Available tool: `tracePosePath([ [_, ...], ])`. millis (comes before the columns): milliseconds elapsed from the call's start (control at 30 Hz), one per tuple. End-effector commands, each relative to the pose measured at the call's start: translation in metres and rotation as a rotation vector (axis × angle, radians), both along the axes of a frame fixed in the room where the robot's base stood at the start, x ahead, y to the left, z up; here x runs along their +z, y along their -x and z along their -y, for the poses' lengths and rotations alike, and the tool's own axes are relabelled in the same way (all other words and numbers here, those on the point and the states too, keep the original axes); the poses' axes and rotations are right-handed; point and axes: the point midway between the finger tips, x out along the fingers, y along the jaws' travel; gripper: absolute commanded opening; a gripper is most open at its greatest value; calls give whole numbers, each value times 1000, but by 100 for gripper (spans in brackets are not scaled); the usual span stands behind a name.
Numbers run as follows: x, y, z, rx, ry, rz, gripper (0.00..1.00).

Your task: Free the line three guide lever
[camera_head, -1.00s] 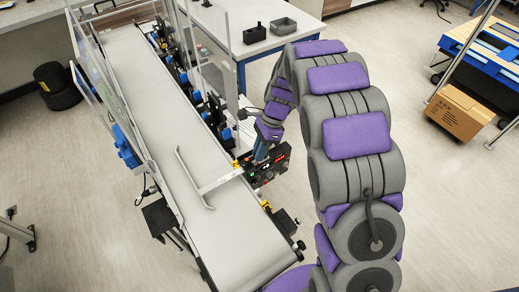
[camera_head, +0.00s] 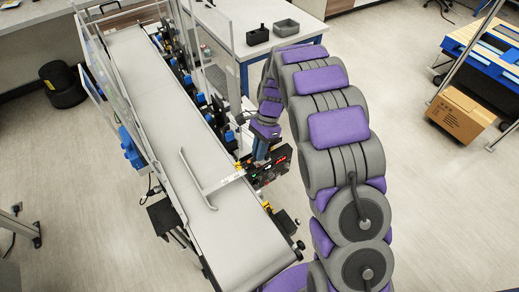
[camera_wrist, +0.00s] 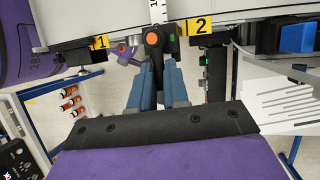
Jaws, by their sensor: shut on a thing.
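The guide lever (camera_wrist: 161,30) is a black part with an orange round end and a green mark, at the top middle of the wrist view, between yellow tags "1" (camera_wrist: 99,42) and "2" (camera_wrist: 198,25). My gripper (camera_wrist: 159,62) has its blue-grey fingers shut on the lever; the gripped part is mostly hidden between them. In the head view my gripper (camera_head: 260,157) is at the belt's right edge, above the black control box (camera_head: 270,167). The white guide bar (camera_head: 196,178) lies over the belt, its arm reaching the right edge beside my gripper.
The grey conveyor belt (camera_head: 160,110) is empty apart from the guide. Clear panels and blue-capped parts line its sides. A white table (camera_head: 236,30) with dark bins stands behind. A cardboard box (camera_head: 460,113) lies at right. The floor between is clear.

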Motion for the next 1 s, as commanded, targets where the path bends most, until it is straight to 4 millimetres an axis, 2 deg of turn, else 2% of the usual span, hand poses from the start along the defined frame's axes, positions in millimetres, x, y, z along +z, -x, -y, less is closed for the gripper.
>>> tracePosePath([
  [67, 1, -2, 0, -4, -3, 8, 0],
  [100, 1, -2, 0, -4, -3, 8, 18],
  [333, 1, 0, 0, -4, -1, 5, 40],
  [667, 5, -2, 1, -4, -1, 5, 40],
  [833, 25, -10, 6, -5, -2, 4, 40],
  [1000, 59, -25, 13, -5, -2, 8, 40],
])
